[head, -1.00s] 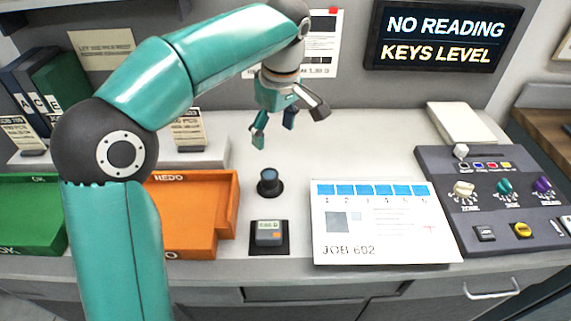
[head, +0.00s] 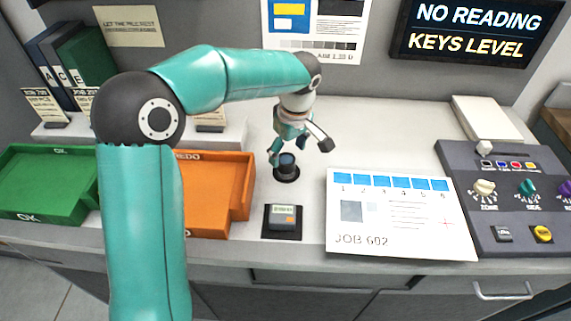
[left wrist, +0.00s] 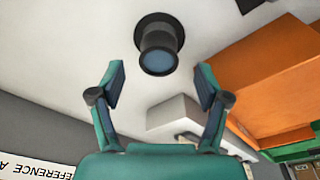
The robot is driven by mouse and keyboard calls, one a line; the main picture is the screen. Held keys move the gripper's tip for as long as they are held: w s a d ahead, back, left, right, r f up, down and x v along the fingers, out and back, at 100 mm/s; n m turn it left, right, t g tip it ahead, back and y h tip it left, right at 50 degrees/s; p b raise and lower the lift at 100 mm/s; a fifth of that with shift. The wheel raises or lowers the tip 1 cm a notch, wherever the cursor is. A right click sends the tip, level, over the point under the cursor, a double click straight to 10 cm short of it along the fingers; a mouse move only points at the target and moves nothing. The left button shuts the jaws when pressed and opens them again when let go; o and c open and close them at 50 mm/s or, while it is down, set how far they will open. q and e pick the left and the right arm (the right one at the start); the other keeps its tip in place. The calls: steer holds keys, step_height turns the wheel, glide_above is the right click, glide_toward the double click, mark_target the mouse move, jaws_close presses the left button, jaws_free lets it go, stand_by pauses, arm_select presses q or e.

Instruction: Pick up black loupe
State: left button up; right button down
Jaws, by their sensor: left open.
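The black loupe (head: 286,168) stands upright on the light worktop, right of the orange tray. It has a wide dark base and a bluish lens on top. In the left wrist view the loupe (left wrist: 159,46) lies just beyond the two fingertips, roughly midway between their lines. My left gripper (head: 298,152) is open and empty, its fingers above and around the loupe's top in the head view. In the left wrist view the open left gripper (left wrist: 160,85) shows both fingers spread. My right gripper is not in view.
The orange REDO tray (head: 243,200) and green OK tray (head: 50,212) stand at left. A small grey device (head: 283,216) sits on a black pad in front of the loupe. The JOB 602 sheet (head: 400,238) and a control panel (head: 490,215) are at right.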

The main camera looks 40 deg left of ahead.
mark_target(287, 159)
arm_select(q)
steer(key=f, duration=0.4)
steer(key=shift+w+a+p, duration=0.15)
steer(key=shift+a+p, duration=0.15)
steer(key=c, duration=1.3)
steer(key=shift+o, duration=0.2)
steer(key=shift+r, duration=0.1)
